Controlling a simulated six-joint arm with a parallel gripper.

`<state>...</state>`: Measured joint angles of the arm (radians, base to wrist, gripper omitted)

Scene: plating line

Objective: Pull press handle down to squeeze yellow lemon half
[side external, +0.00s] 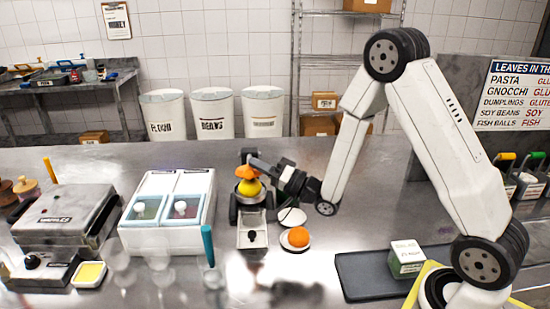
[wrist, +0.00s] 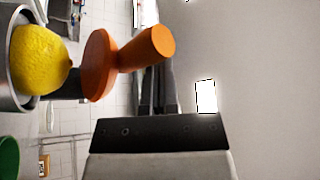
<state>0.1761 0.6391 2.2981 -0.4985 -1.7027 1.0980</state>
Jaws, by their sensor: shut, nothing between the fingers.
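The press (side external: 252,215) stands on the steel counter, dark with a pale front tray. The yellow lemon half (side external: 250,189) sits in its metal cup, which shows at the left edge of the wrist view (wrist: 28,104); the lemon is large there (wrist: 38,62). The orange press handle (side external: 246,171) is above the lemon; in the wrist view its disc and knob (wrist: 148,48) lie beside the lemon, with a dark piece between. My gripper (side external: 256,164) is shut and empty, its fingertips (wrist: 157,70) close by the handle and partly hidden behind it. Contact cannot be told.
An orange piece (side external: 298,237) rests on a small plate right of the press, with another white plate (side external: 292,216) behind it. A white bin unit (side external: 165,240) and clear glasses stand left. A teal-handled tool (side external: 208,246) rises in front. A dark tray (side external: 365,285) lies right.

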